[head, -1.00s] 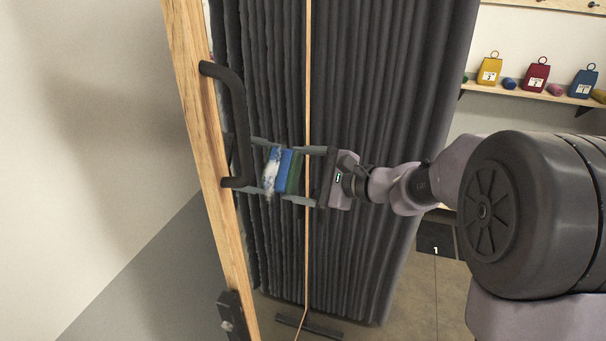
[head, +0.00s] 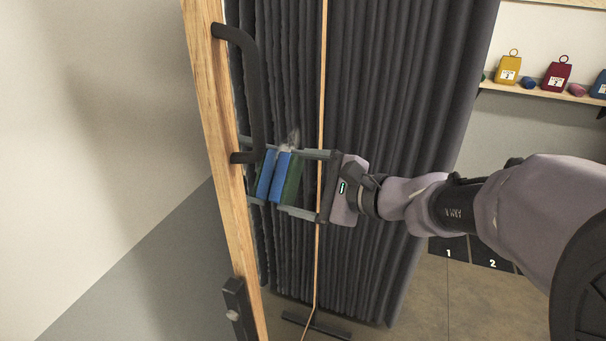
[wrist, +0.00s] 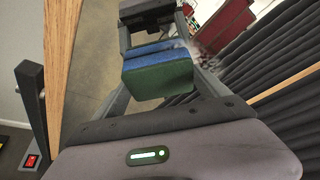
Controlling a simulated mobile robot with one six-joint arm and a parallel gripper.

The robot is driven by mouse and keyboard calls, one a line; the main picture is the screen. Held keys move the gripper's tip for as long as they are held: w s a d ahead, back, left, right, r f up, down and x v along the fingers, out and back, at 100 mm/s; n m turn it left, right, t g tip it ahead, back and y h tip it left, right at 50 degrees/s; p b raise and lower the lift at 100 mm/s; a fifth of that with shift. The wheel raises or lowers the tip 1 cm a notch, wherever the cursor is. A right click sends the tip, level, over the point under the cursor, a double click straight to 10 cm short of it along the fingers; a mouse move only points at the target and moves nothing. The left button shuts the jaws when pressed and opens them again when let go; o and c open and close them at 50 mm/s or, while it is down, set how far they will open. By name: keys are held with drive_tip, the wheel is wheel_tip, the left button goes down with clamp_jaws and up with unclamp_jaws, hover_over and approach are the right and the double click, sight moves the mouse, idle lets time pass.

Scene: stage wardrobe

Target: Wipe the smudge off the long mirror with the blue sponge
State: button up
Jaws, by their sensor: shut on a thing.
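My gripper (head: 285,184) is shut on the blue sponge (head: 280,178), which has a green back (head: 293,181). The sponge also shows in the wrist view (wrist: 158,75) between the fingers. Its blue face is turned to the long mirror, framed in wood (head: 232,170), and a blue reflection (head: 266,176) lies just left of it. Sponge and reflection are very close; I cannot tell whether the sponge touches the glass. A whitish-grey smudge (head: 293,138) shows just above the sponge, and right of it in the wrist view (wrist: 205,50). Part of it may be hidden.
A black handle (head: 254,90) sticks out from the wooden frame, close to the fingers. Dark pleated curtains (head: 400,100) fill the middle. A shelf (head: 545,92) with coloured weight-shaped items is at the upper right. A stand foot (head: 316,326) is on the floor.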

drive_tip(key=shift+s+a, duration=0.35)
drive_tip(key=shift+s, duration=0.35)
drive_tip(key=shift+r+p, duration=0.7)
drive_tip(key=shift+r, duration=0.5)
drive_tip(key=w, duration=0.1)
drive_tip(key=w+d, duration=0.1)
drive_tip(key=w, duration=0.1)
drive_tip(key=shift+d+f, duration=0.15)
drive_tip(key=shift+f, duration=0.05)
drive_tip(key=shift+w+d+r+p, duration=0.1)
drive_tip(key=shift+w+d, duration=0.4)
drive_tip(key=shift+w, duration=1)
drive_tip(key=shift+w+d+f+p, duration=0.15)
drive_tip(key=shift+w+d, duration=0.35)
drive_tip(key=shift+w, duration=0.95)
drive_tip(key=shift+w+d+r+p, duration=0.15)
drive_tip(key=shift+w+d, duration=0.35)
drive_tip(key=shift+w, duration=1)
drive_tip(key=shift+d, duration=0.35)
drive_tip(key=shift+s+d+b, duration=0.2)
drive_tip(key=shift+s+d, duration=0.15)
drive_tip(key=shift+d, duration=0.45)
drive_tip(key=shift+s+d+b, duration=0.15)
drive_tip(key=shift+s+d, duration=0.15)
drive_tip(key=shift+d, duration=0.55)
drive_tip(key=shift+s+d+b, duration=0.2)
drive_tip(key=shift+s+d, duration=0.15)
drive_tip(key=shift+d, duration=0.45)
